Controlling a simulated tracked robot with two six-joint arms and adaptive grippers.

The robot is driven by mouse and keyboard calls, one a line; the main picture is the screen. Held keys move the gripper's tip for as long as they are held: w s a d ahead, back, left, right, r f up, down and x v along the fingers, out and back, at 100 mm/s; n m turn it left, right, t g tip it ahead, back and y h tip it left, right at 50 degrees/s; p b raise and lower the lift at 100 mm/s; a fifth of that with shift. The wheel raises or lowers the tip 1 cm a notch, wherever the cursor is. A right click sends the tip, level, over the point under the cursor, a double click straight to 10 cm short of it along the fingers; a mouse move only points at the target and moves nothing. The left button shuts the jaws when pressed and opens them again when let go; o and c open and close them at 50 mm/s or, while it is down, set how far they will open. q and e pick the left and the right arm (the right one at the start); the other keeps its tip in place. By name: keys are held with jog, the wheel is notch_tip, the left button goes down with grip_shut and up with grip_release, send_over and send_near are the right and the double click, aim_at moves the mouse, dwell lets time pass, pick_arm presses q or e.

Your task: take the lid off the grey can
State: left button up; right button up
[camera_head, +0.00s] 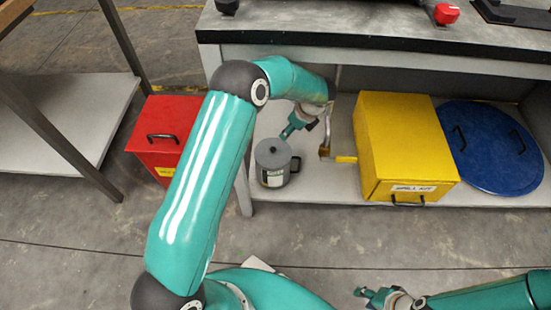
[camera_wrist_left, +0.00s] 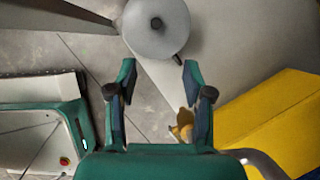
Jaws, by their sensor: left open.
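The grey can (camera_head: 272,178) stands upright on the low shelf, with a handle on its right side and a label on its front. Its round grey lid (camera_head: 272,152) is on top, with a small knob; in the left wrist view the lid (camera_wrist_left: 156,26) lies just beyond the fingertips. My left gripper (camera_head: 290,131) is behind and to the right of the can, partly hidden by my wrist. In the left wrist view it (camera_wrist_left: 160,74) is open and empty, apart from the lid. My right gripper (camera_head: 366,297) is low at the bottom edge, far from the can; its jaw opening is unclear.
A yellow box (camera_head: 405,140) and a blue round lid (camera_head: 490,145) stand right of the can. A small yellow-ended tool (camera_head: 342,159) lies between can and box. A red box (camera_head: 165,135) stands left. The worktop (camera_head: 370,38) overhangs the shelf. The front floor is clear.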

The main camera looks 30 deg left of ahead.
pick_arm(q)
jog(key=b, duration=0.3)
send_over(274, 148)
jog(key=d, duration=0.2)
notch_tip(274, 148, down, 10)
jog(key=shift+d+f, duration=0.1)
jog(key=shift+f, duration=0.05)
jog(key=b+x, duration=0.1)
jog(key=x, duration=0.3)
jog(key=shift+s+f+b, duration=0.15)
jog(key=shift+f+b, duration=0.05)
jog(key=shift+b, duration=0.2)
jog(key=shift+a+f, duration=0.35)
jog(key=shift+f, duration=0.05)
jog(key=shift+r, duration=0.1)
grip_shut()
